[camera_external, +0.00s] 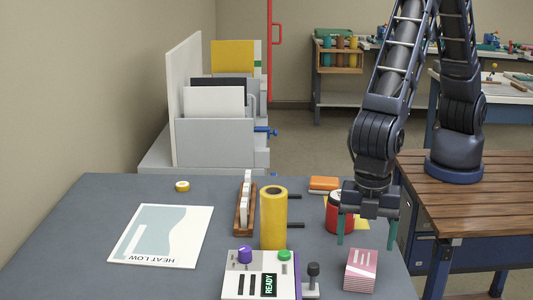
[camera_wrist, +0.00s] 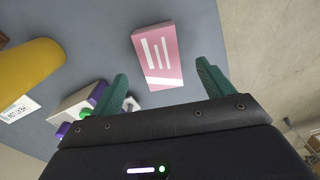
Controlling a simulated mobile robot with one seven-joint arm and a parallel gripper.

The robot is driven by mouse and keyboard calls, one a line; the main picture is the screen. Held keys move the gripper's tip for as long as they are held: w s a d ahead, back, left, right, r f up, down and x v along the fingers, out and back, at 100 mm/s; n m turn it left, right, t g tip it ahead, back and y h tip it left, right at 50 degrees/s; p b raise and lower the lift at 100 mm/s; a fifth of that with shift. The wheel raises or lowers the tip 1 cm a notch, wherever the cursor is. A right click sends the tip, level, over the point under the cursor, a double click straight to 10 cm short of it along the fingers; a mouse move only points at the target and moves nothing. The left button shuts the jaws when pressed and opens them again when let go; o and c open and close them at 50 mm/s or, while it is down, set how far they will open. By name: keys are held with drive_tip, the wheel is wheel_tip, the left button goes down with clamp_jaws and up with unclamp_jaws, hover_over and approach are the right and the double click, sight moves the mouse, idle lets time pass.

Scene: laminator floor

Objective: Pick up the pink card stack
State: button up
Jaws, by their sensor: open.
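The pink card stack (camera_external: 361,270) stands near the table's front right edge in the external view, with white stripes on its pink face. It also shows in the wrist view (camera_wrist: 157,56), just beyond my fingertips and roughly between their lines. My gripper (camera_external: 368,240) is open and empty, with green fingers pointing down. It is behind the stack and above the table, apart from it. The fingers also show in the wrist view (camera_wrist: 165,82).
A control box (camera_external: 261,279) with a purple knob and green button is left of the stack. A yellow roll (camera_external: 273,218) stands behind it. A red can (camera_external: 340,213) and an orange block (camera_external: 324,184) are close to my gripper. The left of the table holds a sheet (camera_external: 160,236).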

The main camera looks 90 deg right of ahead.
sight(357, 256)
drive_tip(key=shift+w+a+f, duration=0.1)
drive_tip(key=shift+a+f, duration=0.1)
drive_tip(key=shift+f, duration=1.5)
drive_tip(key=shift+w+a+f, duration=0.1)
drive_tip(key=shift+a+f, duration=0.05)
drive_tip(key=shift+f, duration=1.55)
drive_tip(key=shift+c, duration=0.2)
drive_tip(key=c, duration=1.1)
